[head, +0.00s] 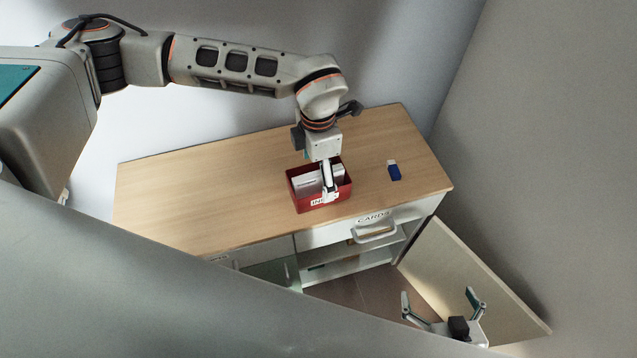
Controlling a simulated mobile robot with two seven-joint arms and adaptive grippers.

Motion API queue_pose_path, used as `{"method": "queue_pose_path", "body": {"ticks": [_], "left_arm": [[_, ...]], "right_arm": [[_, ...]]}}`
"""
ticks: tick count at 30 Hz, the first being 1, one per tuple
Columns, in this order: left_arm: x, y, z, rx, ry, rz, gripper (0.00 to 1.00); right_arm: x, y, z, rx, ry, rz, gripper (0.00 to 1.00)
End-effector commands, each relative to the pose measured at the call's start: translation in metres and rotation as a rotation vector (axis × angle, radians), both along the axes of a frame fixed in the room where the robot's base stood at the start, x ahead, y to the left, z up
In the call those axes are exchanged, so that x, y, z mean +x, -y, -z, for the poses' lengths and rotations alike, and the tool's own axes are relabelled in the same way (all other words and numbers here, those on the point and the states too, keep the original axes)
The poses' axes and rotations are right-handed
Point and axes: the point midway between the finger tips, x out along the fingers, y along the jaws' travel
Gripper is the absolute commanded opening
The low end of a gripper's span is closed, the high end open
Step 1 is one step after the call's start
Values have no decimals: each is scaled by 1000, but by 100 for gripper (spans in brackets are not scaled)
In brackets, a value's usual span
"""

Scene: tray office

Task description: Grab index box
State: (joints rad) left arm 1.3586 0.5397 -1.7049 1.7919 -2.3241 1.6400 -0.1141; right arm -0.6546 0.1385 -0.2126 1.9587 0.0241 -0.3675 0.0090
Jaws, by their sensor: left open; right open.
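The index box (302,206) is an open red box holding white cards, on the wooden top of the cabinet in the head view. Its front label is partly covered by my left gripper. My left gripper (329,192) is open and points down at the box, with a finger over its front wall. The fingers overlap in this view, so I cannot tell whether they touch the wall. My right gripper (438,294) is open and empty at the lower right, in front of the cabinet and away from the box.
A small blue object with a white end (394,171) lies right of the box. The wooden top (190,195) is clear to the left. Below the top are a drawer labelled CARDS (376,231) and open shelves. An open door panel (470,280) stands out at the right.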

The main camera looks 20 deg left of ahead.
Motion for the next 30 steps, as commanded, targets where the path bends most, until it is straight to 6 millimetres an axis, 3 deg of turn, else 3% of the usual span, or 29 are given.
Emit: {"method": "queue_pose_path", "body": {"ticks": [12, 20, 25, 30], "left_arm": [[0, -4, 49, -1, -3, 0, 82], [0, -4, 52, -1, 0, 1, 82], [0, -4, 52, -1, 0, 1, 39], [1, -4, 51, -2, 0, 1, 39]], "right_arm": [[3, 0, -2, 1, 6, 0, 100], [6, 0, -6, 2, 15, 0, 100], [6, 0, -6, 1, 14, 0, 100], [5, 0, -4, 1, 11, -1, 100]]}}
